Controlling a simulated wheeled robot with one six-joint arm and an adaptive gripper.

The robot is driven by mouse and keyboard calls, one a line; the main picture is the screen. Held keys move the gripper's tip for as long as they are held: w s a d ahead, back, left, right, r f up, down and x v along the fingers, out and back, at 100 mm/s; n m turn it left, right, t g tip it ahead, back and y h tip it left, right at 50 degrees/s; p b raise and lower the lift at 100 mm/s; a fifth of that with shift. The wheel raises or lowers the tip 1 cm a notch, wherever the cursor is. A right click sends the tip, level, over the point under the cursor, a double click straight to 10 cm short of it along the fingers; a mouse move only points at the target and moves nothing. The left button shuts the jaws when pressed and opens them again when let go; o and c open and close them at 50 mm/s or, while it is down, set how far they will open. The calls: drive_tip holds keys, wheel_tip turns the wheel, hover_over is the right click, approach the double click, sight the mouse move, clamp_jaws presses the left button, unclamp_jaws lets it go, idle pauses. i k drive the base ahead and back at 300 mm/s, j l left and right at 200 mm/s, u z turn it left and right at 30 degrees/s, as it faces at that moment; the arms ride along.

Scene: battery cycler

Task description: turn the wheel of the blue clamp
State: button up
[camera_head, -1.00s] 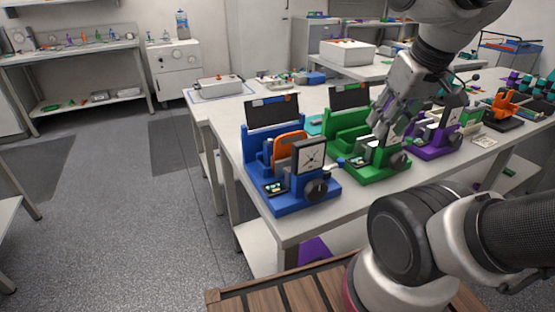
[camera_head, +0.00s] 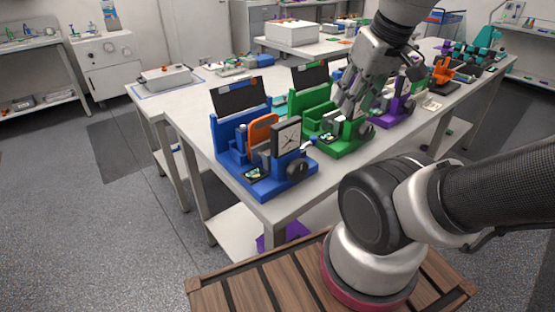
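The blue clamp (camera_head: 233,165) stands near the front left corner of the table. It has a dark screen panel at its back, an orange part in the middle and a dial-like square plate at its front. Its black wheel (camera_head: 297,170) sits low on the right of its front. My gripper (camera_head: 350,105) hangs over the green clamp (camera_head: 348,147), to the right of the blue clamp and apart from its wheel. The fingers point down. They overlap the green clamp in the picture, so I cannot tell whether they are open or touch it.
A purple clamp (camera_head: 394,113) and an orange device (camera_head: 445,70) stand farther right on the white table (camera_head: 200,125). A white box (camera_head: 167,75) lies at the table's far left end. The floor (camera_head: 130,225) on the left is clear.

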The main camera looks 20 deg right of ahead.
sight(297, 169)
drive_tip(key=k+u, duration=0.2)
drive_tip(key=k, duration=0.35)
drive_tip(key=k+j+u, duration=0.25)
drive_tip(key=k, duration=0.25)
